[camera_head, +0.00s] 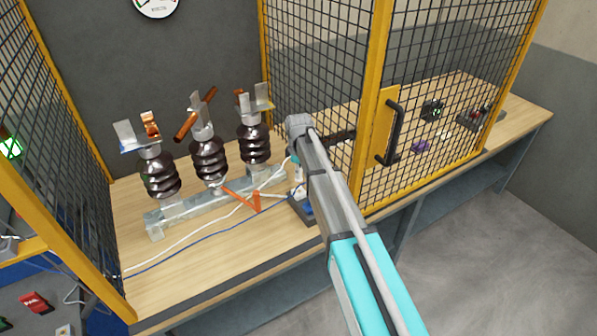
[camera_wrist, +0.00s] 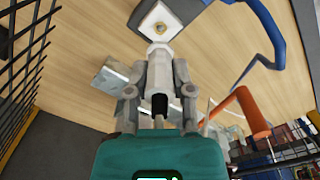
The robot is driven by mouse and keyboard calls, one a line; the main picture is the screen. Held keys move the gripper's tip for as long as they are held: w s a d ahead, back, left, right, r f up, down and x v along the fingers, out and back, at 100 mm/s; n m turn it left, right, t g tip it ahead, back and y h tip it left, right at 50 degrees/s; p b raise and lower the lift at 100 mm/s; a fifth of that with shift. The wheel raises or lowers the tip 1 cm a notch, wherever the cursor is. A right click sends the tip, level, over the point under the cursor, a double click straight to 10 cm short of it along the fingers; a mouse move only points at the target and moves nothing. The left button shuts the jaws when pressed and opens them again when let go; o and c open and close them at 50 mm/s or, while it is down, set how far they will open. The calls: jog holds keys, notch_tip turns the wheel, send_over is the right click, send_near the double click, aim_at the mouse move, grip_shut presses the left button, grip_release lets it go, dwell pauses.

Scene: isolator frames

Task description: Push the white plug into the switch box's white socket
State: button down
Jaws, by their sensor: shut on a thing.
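My gripper (camera_head: 298,178) points down above the switch box (camera_head: 303,210), a dark and blue box near the table's front edge, partly hidden by my arm. In the wrist view my gripper (camera_wrist: 160,62) is shut on the white plug (camera_wrist: 160,50), a small pale piece between the fingertips. Just beyond the fingertips lies a white square face with a yellowish round centre (camera_wrist: 162,24), which looks like the white socket. The plug appears close to it; I cannot tell whether they touch or how deep the plug sits.
Three dark brown insulators (camera_head: 208,160) on a grey metal rail stand to the left. A yellow-framed mesh door (camera_head: 375,110) stands close on the right. The front left tabletop is mostly clear.

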aim_at(299, 181)
jog(key=shift+f+b, duration=1)
jog(key=shift+f, duration=0.3)
jog(key=shift+d+f+b, duration=0.1)
jog(key=shift+f+b, duration=1.35)
dwell(1.3)
jog(key=shift+c, duration=2)
grip_release()
jog(key=shift+r, duration=0.25)
notch_tip(299, 181, up, 8)
jog(key=p, duration=0.8)
jog(key=shift+r+p, duration=0.15)
jog(key=shift+p, duration=0.2)
